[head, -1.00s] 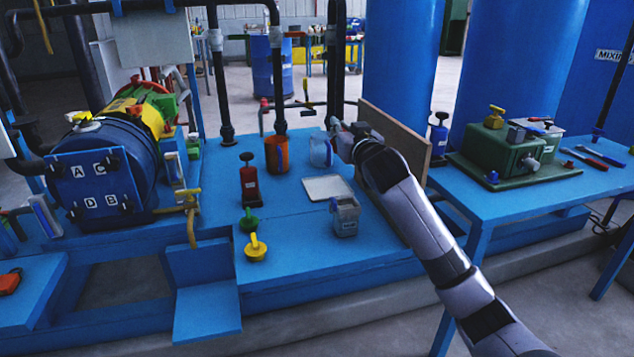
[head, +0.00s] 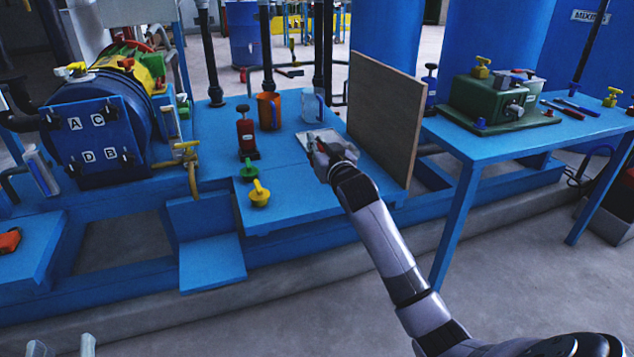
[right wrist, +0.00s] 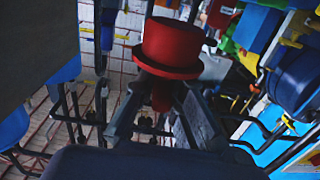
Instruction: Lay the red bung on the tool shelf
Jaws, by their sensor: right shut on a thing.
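The red bung (right wrist: 172,48) has a wide round head and a narrower stem. In the right wrist view my right gripper (right wrist: 160,96) is shut on the stem. In the head view this gripper (head: 324,148) is over the white plate (head: 308,138) on the blue platform; the bung is mostly hidden there. My left gripper (head: 62,347) shows only as grey fingertips, apart, at the bottom left edge. A blue table (head: 464,150) at the right bears red- and blue-handled tools (head: 572,107); I cannot tell whether it is the tool shelf.
A brown upright board (head: 385,115) stands right of my right gripper, between it and the blue table. A red bottle (head: 246,135), orange cup (head: 269,108), clear cup (head: 312,105), green knob (head: 249,170) and yellow knob (head: 259,193) stand on the platform. A green box (head: 490,100) is on the table.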

